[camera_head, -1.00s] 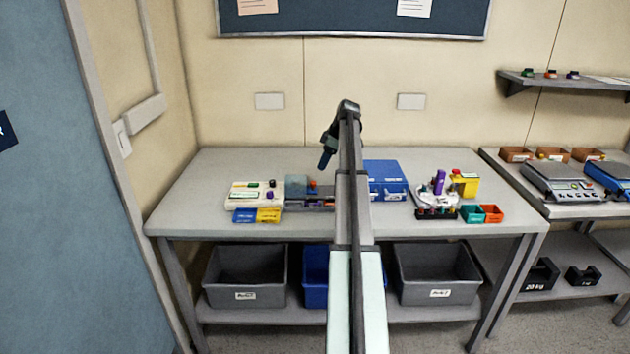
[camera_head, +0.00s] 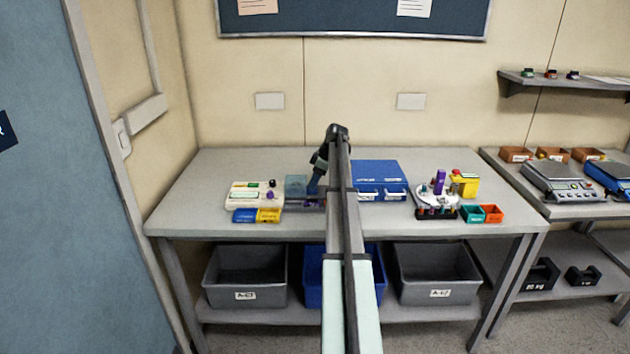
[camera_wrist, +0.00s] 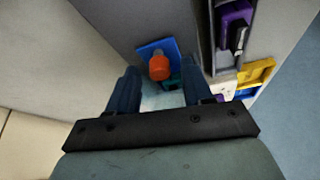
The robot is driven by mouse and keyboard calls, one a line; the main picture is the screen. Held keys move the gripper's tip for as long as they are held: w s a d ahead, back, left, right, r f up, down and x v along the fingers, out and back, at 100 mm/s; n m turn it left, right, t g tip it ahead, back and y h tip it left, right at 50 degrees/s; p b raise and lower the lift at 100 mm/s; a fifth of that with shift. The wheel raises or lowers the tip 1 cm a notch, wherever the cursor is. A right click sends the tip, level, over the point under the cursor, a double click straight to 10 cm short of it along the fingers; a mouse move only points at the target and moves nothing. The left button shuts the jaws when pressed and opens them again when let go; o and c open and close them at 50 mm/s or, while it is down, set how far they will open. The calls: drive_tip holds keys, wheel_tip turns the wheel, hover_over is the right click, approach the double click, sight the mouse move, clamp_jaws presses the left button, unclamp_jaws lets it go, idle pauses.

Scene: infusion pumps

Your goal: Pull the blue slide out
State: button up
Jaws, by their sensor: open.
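The blue slide (camera_wrist: 145,48) shows in the wrist view as a flat blue plate with an orange knob (camera_wrist: 159,68) on it. My gripper (camera_wrist: 158,80) is open, with one dark finger on each side of the knob in the picture. I cannot tell whether either finger touches it. In the head view my gripper (camera_head: 313,191) points down at the right side of the translucent blue-grey block (camera_head: 296,184) of the pump on the left of the table. The slide is hidden there behind my gripper and arm.
A grey rail with a purple part (camera_wrist: 235,22) runs close to the right finger in the wrist view. In the head view, the cream pump panel (camera_head: 246,195) and blue and yellow bins (camera_head: 268,216) are left. A blue case (camera_head: 379,172) stands right of my arm.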

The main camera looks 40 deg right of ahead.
clamp_jaws()
idle(0.5)
drive_tip(key=s+d, duration=0.5)
drive_tip(key=shift+s+d, duration=0.2)
drive_tip(key=shift+d, duration=0.05)
unclamp_jaws()
drive_tip(key=shift+r, duration=0.1)
drive_tip(key=v, duration=1.3)
drive_tip(key=shift+s+r, duration=0.2)
drive_tip(key=shift+d, duration=0.1)
